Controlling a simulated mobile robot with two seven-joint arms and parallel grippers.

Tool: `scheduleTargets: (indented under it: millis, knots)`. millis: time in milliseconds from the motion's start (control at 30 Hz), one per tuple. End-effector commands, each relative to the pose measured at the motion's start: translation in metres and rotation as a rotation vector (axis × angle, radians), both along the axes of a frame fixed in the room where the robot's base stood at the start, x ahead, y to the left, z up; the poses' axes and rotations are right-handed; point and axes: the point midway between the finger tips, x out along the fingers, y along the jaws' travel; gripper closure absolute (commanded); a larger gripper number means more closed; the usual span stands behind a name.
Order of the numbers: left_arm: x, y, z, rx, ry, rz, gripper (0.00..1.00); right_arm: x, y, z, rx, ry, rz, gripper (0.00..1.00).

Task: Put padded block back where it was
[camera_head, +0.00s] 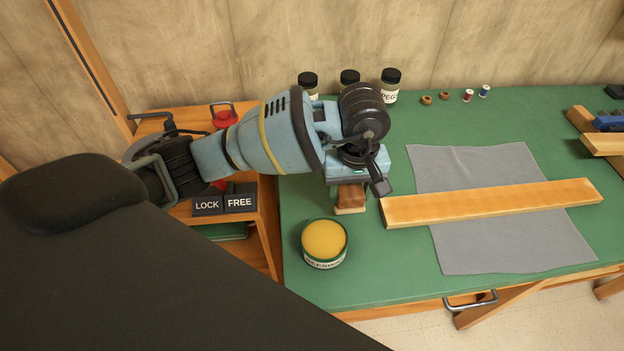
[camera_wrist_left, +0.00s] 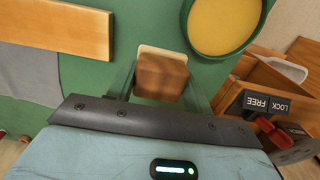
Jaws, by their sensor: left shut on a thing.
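The padded block (camera_head: 350,195) is a small brown wooden block with a pale layer along its lower edge. My left gripper (camera_head: 351,184) is shut on it and points down at the green bench top. In the left wrist view the padded block (camera_wrist_left: 161,75) sits between the two fingers of my left gripper (camera_wrist_left: 160,88). I cannot tell whether the block touches the bench or hangs just above it. Its upper part is hidden by the gripper. My right gripper is not in view.
A round tin with yellow contents (camera_head: 324,242) stands just in front of the block. A long wooden board (camera_head: 490,202) lies on a grey cloth (camera_head: 480,252) to the right. Several dark-lidded jars (camera_head: 390,85) stand behind. LOCK and FREE signs (camera_head: 224,204) are at left.

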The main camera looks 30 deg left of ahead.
Motion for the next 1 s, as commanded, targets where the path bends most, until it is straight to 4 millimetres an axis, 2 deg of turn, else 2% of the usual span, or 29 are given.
scheduleTargets:
  millis: [100,300,600,767,800,900,1000]
  knots:
    - [0.005,0.029,-0.001,0.001,-0.001,0.004,0.74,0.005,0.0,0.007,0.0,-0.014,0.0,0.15]
    - [0.01,0.06,-0.004,0.001,-0.001,0.002,0.74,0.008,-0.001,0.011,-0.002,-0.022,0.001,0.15]
    - [0.012,0.07,-0.007,0.0,0.0,0.0,0.74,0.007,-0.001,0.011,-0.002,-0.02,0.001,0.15]
    - [0.015,0.092,-0.008,0.001,0.001,0.005,0.74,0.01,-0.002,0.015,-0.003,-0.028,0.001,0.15]
    - [0.016,0.097,-0.009,0.001,0.001,0.003,0.74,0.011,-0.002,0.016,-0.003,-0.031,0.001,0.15]
    - [0.015,0.094,-0.029,-0.002,0.003,-0.001,0.74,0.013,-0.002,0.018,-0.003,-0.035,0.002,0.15]
    - [0.016,0.094,-0.039,-0.002,0.001,0.0,0.74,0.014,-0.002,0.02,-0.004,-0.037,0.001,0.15]
